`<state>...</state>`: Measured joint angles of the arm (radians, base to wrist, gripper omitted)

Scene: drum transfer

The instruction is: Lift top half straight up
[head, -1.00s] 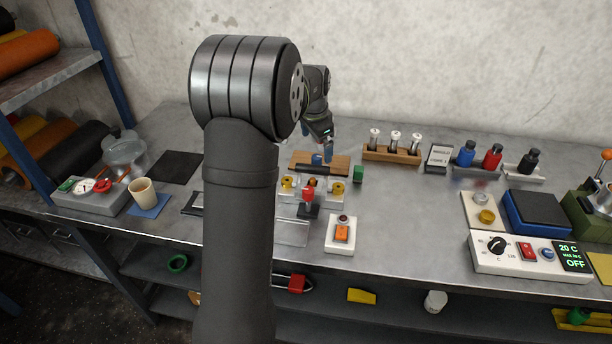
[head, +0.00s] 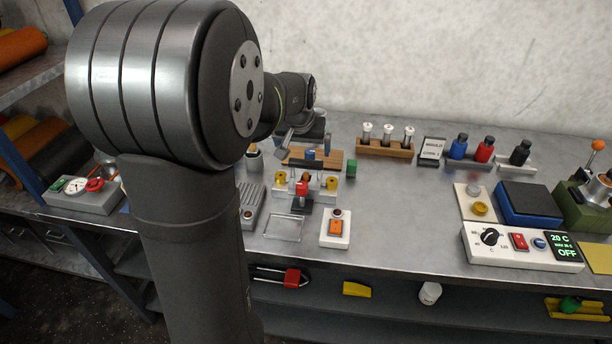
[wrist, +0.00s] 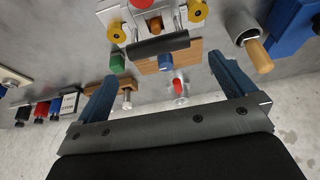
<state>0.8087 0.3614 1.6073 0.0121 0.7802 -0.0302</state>
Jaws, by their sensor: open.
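In the wrist view, a clamp fixture (wrist: 150,12) with yellow round knobs (wrist: 197,11) lies ahead of the jaws. A black bar handle (wrist: 158,46) on metal posts crosses in front of it. I cannot tell for certain which part is the top half. In the head view the fixture (head: 304,184) stands mid-bench with a red part (head: 302,188) at its front. My gripper (wrist: 163,68) is open; its blue fingers are spread wide and the black bar appears beyond them, apart from both. In the head view my gripper is partly hidden by my arm.
A wooden board (wrist: 183,62) with a blue cylinder (wrist: 165,62) lies by the bar. A green block (head: 351,169) stands beside the board. A vial rack (head: 385,147) is behind, right. A grey cup (wrist: 240,25) holding a wooden handle is at the right in the wrist view.

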